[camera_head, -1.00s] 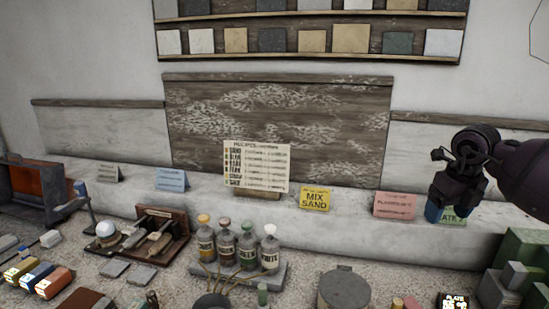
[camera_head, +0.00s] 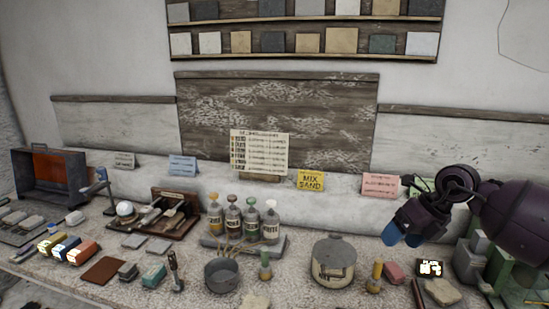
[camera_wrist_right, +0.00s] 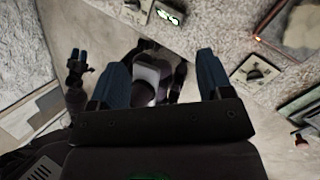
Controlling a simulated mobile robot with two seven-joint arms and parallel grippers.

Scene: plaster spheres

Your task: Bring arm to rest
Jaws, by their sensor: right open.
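My right gripper (camera_head: 403,236) is open and empty, with blue fingertips pointing down and left above the bench's right part. In the right wrist view, its two blue fingers (camera_wrist_right: 160,75) stand wide apart with no object held between them. My left gripper (camera_wrist_right: 78,54) shows small at the left of that view, and its jaw state is too small to tell. It is outside the head view. A white sphere (camera_head: 124,208) sits at the left of the bench, by a wooden tool rack (camera_head: 184,229), far from my right gripper.
A lidded pot (camera_head: 333,262) and a dark pan (camera_head: 221,275) stand on the bench. Several bottles (camera_head: 233,222) stand behind them. Grey-green blocks (camera_head: 468,262) lie below my right arm. A yellow sign (camera_head: 311,181) and a pink sign (camera_head: 380,186) stand at the back.

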